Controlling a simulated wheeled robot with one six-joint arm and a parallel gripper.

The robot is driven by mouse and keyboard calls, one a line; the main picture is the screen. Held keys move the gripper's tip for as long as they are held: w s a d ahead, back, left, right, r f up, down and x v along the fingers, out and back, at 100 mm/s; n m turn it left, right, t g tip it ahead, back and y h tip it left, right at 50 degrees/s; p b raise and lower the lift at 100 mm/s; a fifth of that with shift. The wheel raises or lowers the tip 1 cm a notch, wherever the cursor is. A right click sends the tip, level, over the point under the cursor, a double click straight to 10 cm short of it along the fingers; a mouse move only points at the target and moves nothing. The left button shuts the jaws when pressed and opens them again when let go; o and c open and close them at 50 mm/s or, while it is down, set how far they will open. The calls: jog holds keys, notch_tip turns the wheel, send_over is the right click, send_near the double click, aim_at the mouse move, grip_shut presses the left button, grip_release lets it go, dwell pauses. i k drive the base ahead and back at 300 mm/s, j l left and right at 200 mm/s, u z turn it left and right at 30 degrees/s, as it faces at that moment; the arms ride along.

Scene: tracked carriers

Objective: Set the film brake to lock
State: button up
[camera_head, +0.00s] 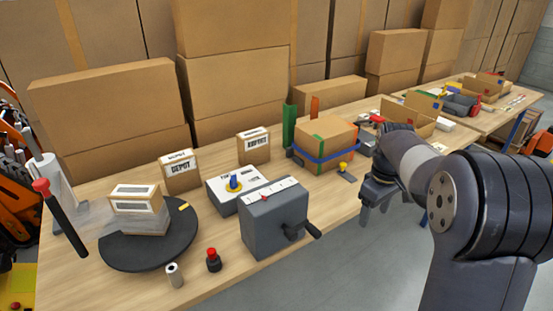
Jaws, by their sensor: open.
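A grey box with a white top plate (226,203) and a blue knob (234,183) stands mid-table; it may be the film brake. Its lettering is too small to read, and I cannot tell which setting the knob points to. Its front right is partly hidden by a larger grey box (275,225) with a scale, a red pointer and a dark crank handle. My gripper (375,208) is open and empty, fingers downward, at the table's front edge, well to the right of both boxes and touching neither.
A black turntable (125,262) carries a film-wrapped box (138,212) at the left. A red-topped black button (213,261) and a small roll (174,275) stand at the front edge. A strapped carton (323,140) is near my gripper. Tall cartons line the back.

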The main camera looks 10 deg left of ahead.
aim_at(233, 185)
jog(key=z, duration=0.4)
jog(key=i+j+z, duration=0.1)
jog(key=z, duration=0.35)
jog(key=j+z, duration=0.1)
jog(key=z, duration=0.3)
jog(key=j+z, duration=0.1)
jog(key=z, duration=0.3)
jog(key=i+j+z, duration=0.1)
jog(key=j+z, duration=0.35)
jog(key=z, duration=0.3)
jog(key=i+j+u, duration=0.1)
jog(key=u, duration=0.3)
jog(key=i+j+u, duration=0.1)
jog(key=j+u, duration=0.2)
jog(key=u, duration=0.65)
jog(key=i+u, duration=0.1)
jog(key=u, duration=0.4)
jog(key=j+u, duration=0.1)
jog(key=u, duration=0.4)
jog(key=i+u, duration=0.1)
jog(key=u, duration=0.85)
jog(key=l+u, duration=0.1)
jog(key=u, duration=0.4)
jog(key=i, duration=0.05)
